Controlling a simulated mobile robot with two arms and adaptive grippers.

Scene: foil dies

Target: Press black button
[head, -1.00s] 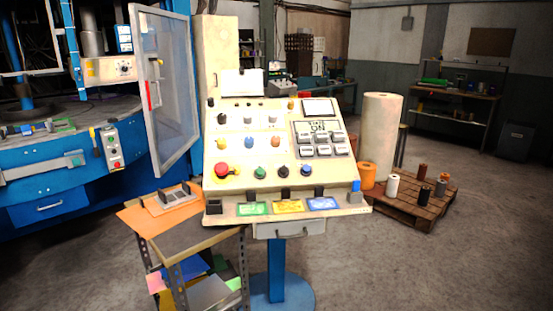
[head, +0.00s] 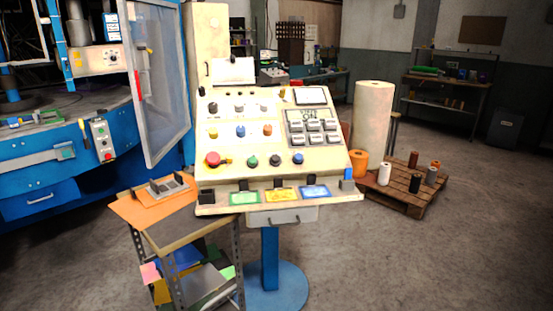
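A cream control console (head: 225,181) stands on a blue post in the middle of the head view. On its sloped face, the lowest row holds a red mushroom button (head: 212,159), a green button (head: 253,161), a black button (head: 275,160) and a blue button (head: 298,158). The black button sits between the green and blue ones. Another small black knob (head: 213,107) is at the upper left of the panel. Neither of my grippers is in view, and nothing touches the panel.
A small cart (head: 185,233) with an orange board stands against the console's left front. A blue machine (head: 60,170) with an open clear door is at the left. A wooden pallet (head: 400,200) with spools is at the right. The floor in front and right is clear.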

